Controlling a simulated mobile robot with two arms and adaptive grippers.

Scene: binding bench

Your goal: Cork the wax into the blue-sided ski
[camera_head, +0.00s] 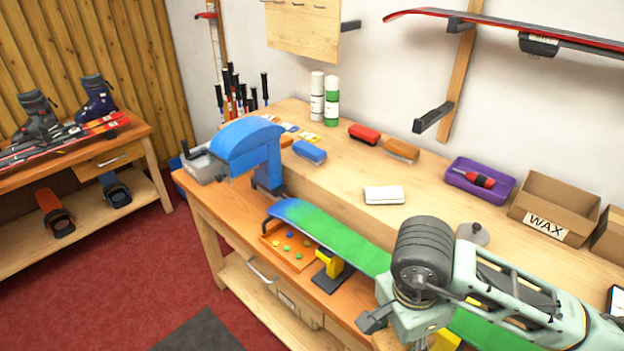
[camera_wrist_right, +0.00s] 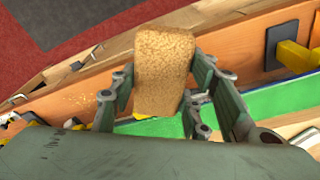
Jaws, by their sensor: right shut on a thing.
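A ski (camera_head: 334,236) with a green face and a blue tip lies along the front of the bench on yellow-and-black supports. Its green face also shows in the right wrist view (camera_wrist_right: 275,98). My right gripper (camera_wrist_right: 161,76) is shut on a tan, speckled cork block (camera_wrist_right: 164,62), a finger on each side. In the wrist view the cork appears beside the ski, against the orange bench; its height above the bench is unclear. My left gripper is not in view.
A blue clamp-like tool (camera_head: 247,145) stands by the ski tip. An orange tray (camera_head: 290,262) holds small coloured pieces below the ski. Behind are a white block (camera_head: 383,195), brushes (camera_head: 401,151), a purple tray (camera_head: 497,198) and a WAX box (camera_head: 570,197). Bench space around the white block is clear.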

